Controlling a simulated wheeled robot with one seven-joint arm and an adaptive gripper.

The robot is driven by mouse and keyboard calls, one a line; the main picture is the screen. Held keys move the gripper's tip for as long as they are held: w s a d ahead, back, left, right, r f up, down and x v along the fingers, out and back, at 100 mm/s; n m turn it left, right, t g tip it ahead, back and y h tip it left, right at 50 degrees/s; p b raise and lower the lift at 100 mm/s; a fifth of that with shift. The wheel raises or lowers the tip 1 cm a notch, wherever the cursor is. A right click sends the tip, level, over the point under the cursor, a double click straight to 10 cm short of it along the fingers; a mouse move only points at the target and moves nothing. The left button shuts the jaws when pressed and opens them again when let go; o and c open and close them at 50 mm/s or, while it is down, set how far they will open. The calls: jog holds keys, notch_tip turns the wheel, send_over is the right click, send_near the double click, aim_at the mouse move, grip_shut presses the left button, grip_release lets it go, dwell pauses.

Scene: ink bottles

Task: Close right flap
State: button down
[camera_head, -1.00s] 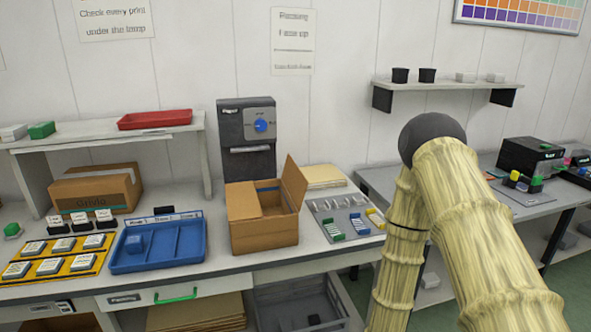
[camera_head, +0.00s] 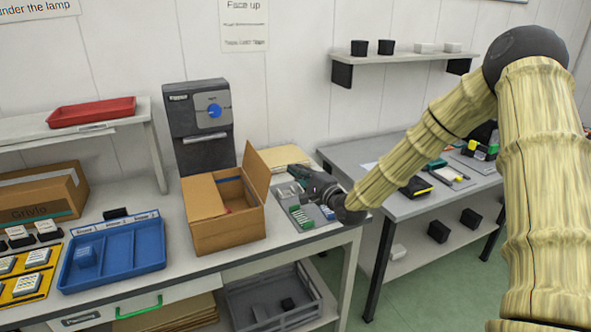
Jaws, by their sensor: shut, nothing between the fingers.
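The open cardboard box (camera_head: 232,232) stands on the white bench. A bluish-grey thing shows inside, partly hidden by the flaps. My gripper (camera_head: 297,177) is just right of the box, above the grey mat, with its tip pointing left towards the right flap. It is shut and empty. A small gap seems to lie between it and the flap.
Beneath my gripper the grey mat (camera_head: 284,198) holds small green and white items. A blue divided tray (camera_head: 139,247) lies left of the box. A dark grey machine (camera_head: 205,155) stands behind it. A shelf (camera_head: 415,56) hangs on the wall at right.

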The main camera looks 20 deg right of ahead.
aim_at(255, 169)
jog(key=w+a+r+p, duration=0.1)
jog(key=w+a+p, duration=0.2)
jog(key=w+a, duration=0.3)
jog(key=shift+w+r+p, duration=0.2)
jog(key=shift+w+p, duration=0.2)
jog(key=shift+w, duration=0.3)
jog(key=shift+a, duration=0.1)
